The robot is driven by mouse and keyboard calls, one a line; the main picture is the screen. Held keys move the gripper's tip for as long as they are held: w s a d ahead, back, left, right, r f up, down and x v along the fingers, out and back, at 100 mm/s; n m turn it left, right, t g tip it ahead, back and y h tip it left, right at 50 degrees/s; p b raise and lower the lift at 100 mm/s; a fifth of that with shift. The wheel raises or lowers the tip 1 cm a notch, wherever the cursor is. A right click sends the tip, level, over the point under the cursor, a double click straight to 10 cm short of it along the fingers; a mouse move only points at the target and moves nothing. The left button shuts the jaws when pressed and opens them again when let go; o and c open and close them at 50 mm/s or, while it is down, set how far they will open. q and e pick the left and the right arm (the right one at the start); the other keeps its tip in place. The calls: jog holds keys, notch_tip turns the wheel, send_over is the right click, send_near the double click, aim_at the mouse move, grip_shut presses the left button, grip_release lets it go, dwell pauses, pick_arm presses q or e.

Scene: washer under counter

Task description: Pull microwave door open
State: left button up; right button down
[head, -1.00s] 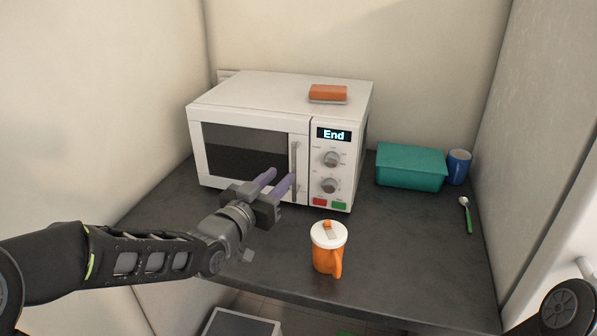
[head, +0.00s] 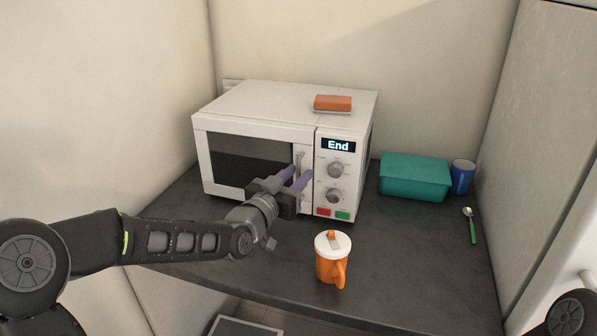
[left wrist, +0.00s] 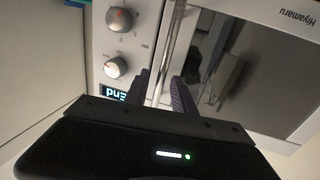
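The white microwave (head: 255,104) stands on the dark counter, and its door (head: 250,160) looks closed. The vertical door handle (head: 299,160) is at the door's right edge, and the handle bar also shows in the left wrist view (left wrist: 171,40). My left gripper (head: 297,176) is at the lower part of the handle, with its purple fingers pointing at the door. In the left wrist view the fingers (left wrist: 161,90) are apart, with the bar running down between them. I cannot tell whether they touch it. My right gripper is not in view.
An orange mug with a white lid (head: 332,258) stands in front of the microwave, right of my left gripper. An orange-brown block (head: 333,103) lies on the microwave. A teal box (head: 414,178), blue cup (head: 462,177) and green-handled spoon (head: 471,226) are at the right. Walls close both sides.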

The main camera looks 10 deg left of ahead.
pick_arm(q)
jog(key=shift+w+d, duration=0.15)
jog(key=shift+w, duration=0.4)
grip_shut()
dwell(1.1)
